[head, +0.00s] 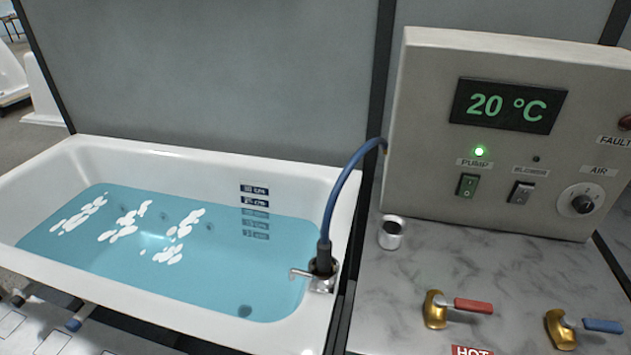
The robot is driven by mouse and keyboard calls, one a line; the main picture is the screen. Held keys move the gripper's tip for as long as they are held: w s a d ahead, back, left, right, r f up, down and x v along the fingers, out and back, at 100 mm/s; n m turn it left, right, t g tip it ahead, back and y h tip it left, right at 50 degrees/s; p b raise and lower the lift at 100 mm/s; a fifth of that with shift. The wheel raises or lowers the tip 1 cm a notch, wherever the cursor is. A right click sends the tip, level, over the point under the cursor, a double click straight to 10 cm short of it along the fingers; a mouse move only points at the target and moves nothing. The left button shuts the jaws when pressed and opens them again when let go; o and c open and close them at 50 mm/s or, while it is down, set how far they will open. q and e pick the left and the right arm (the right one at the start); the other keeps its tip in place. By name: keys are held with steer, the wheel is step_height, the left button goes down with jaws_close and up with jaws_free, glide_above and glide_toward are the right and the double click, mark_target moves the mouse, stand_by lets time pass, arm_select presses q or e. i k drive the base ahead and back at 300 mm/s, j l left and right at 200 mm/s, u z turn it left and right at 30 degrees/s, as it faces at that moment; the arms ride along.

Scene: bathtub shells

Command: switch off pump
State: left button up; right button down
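The pump switch (467,185) is a green rocker on the front of the beige control box (425,140), below the label PUMP. The pump lamp (479,151) above it glows green. I cannot tell which way the rocker is tilted. A dark blower switch (521,193) sits to its right, and the small lamp above that one is dark. The bathtub (120,150) to the left holds blue water (130,265) with white foam patches on it. Neither of my grippers shows in the head view.
A blue hose (343,195) runs from the box to the tub's rim fitting (322,268). A red-handled valve (455,305) and a blue-handled valve (580,325) stick up in front. An AIR knob (580,201) is at right.

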mark_target(467, 189)
steer(key=z, duration=0.95)
steer(key=i, duration=0.25)
steer(key=k+j+u, duration=0.15)
steer(key=k, duration=0.35)
steer(key=i+j, duration=0.15)
steer(key=i, duration=0.35)
